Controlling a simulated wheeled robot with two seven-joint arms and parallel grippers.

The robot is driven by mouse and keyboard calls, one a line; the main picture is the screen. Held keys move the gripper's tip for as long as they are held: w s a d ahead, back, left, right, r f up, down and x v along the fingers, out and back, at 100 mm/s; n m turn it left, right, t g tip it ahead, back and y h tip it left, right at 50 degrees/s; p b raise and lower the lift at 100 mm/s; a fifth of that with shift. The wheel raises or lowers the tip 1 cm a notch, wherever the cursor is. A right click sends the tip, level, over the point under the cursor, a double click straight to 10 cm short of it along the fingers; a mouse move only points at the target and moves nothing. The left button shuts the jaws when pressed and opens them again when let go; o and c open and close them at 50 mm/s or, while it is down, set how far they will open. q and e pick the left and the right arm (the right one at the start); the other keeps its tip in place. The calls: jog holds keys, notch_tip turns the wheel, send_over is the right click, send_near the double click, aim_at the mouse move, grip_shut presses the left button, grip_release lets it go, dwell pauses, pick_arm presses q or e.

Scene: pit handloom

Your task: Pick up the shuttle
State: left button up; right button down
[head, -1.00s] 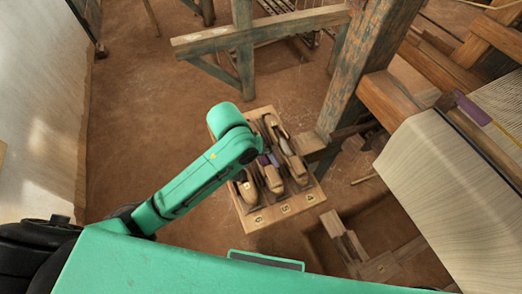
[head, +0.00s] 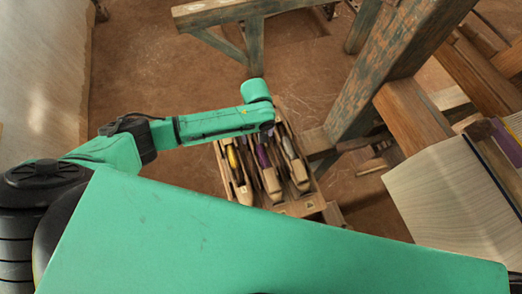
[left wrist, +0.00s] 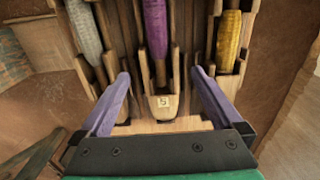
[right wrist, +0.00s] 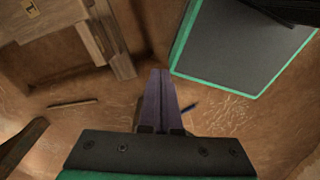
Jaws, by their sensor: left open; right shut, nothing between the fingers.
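The wooden rack (head: 309,206) holds three wooden shuttles side by side. One has yellow yarn (head: 233,160), the middle one purple yarn (head: 263,158), and one grey yarn (head: 288,147). In the left wrist view, the purple-yarn shuttle (left wrist: 155,28) lies in the middle with a tag marked 5 in front of its near end. My left gripper (left wrist: 160,78) is open and empty, its fingers on either side of that near end; I cannot tell whether they touch it. My right gripper (right wrist: 160,75) is shut and empty, above the floor.
A loom post (head: 380,75) rises right of the rack. Pale cloth (head: 445,190) and loom beams lie farther right. A crossbar (head: 225,12) stands behind. A pale wall (head: 45,70) is at left. Bare earthen floor (head: 140,80) is open between wall and rack.

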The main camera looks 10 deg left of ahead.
aim_at(257, 142)
pick_arm(q)
notch_tip(257, 142, down, 3)
jog(key=shift+w+f, duration=0.1)
jog(key=shift+w, duration=0.05)
jog(key=shift+f, duration=0.2)
jog(key=shift+s, duration=0.2)
jog(key=c, duration=0.5)
jog(key=shift+w, duration=0.1)
jog(key=c, duration=1)
grip_shut()
pick_arm(e)
jog(key=shift+w+r, duration=0.3)
jog(key=shift+w, duration=0.6)
jog(key=shift+a, duration=0.1)
pick_arm(q)
jog(key=shift+r, duration=0.3)
notch_tip(257, 142, up, 20)
jog(key=shift+f, duration=0.25)
pick_arm(e)
jog(key=shift+w+f, duration=0.15)
